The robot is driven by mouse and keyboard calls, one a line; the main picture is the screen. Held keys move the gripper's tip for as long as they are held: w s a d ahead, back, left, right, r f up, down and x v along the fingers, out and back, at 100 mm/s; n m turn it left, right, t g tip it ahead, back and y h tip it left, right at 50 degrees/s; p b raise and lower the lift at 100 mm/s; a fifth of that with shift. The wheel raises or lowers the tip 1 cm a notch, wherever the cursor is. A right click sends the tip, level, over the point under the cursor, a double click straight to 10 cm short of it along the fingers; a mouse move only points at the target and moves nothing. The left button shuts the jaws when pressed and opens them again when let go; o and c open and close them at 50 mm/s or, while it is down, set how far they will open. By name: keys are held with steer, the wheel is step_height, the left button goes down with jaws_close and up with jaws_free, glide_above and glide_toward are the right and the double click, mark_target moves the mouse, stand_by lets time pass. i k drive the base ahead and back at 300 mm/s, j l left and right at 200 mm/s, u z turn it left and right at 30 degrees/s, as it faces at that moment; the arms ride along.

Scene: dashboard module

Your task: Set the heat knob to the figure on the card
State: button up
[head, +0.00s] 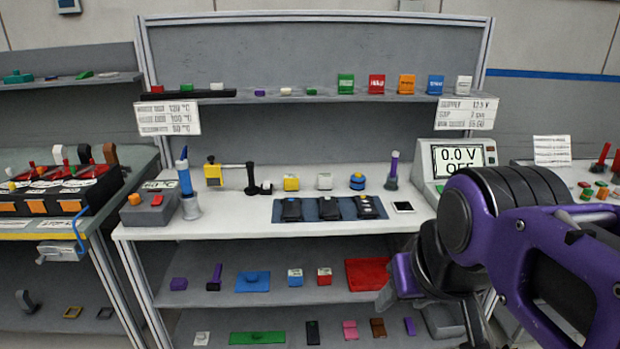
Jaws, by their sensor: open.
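A white card (168,117) hangs at the left end of the upper shelf. It has several lines ending in °C figures, which look like 120, 100 and 80; the words are too small to read. Below it, a small grey box (150,208) on the worktop carries an orange part (135,199) and a red part (157,200). One may be the heat knob; I cannot tell which, and its setting is unreadable. A blue-handled tool (184,175) stands in a holder beside the box. My gripper (388,293) is at the lower right, far from the box, open and partly hidden.
A supply unit (463,158) reading 0.0 V OFF stands at the worktop's right, under another card (466,112). A yellow-and-black clamp (232,170) and several small blocks stand mid-worktop. Dark modules lie on a blue mat (331,209). The worktop's front strip is clear.

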mark_target(134, 199)
steer(key=u, duration=1.25)
